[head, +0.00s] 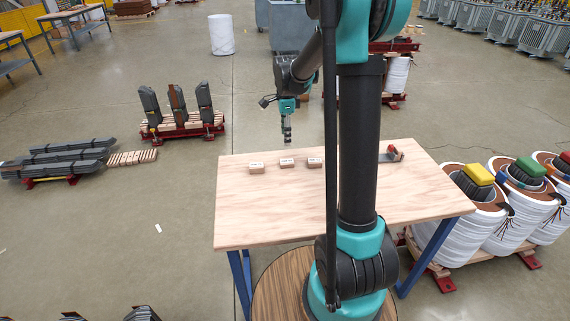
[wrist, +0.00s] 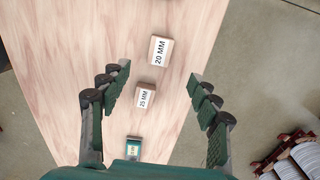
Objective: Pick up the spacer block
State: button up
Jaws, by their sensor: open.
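Three small pale wooden blocks lie in a row on the table: a left block (head: 257,168), a middle block (head: 287,163) and a right block (head: 315,162). In the wrist view one block reads 20 MM (wrist: 160,51) and another reads 25 MM (wrist: 145,97). I cannot tell which block the task means. My gripper (head: 287,141) hangs above the far side of the row, near the middle block. In the wrist view my gripper (wrist: 157,86) is open and empty, its fingers spread either side of the 25 MM block and apart from it.
The wooden table (head: 270,215) has free room in front of the blocks. A small dark labelled item (wrist: 133,149) shows low in the wrist view. White coils (head: 470,210) stand beside the table.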

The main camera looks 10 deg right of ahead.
aim_at(285, 161)
notch_tip(285, 161, down, 12)
jog(key=shift+a+r, duration=0.1)
jog(key=shift+r, duration=0.15)
dwell(0.3)
jog(key=c, duration=1.1)
jog(key=shift+r, duration=0.1)
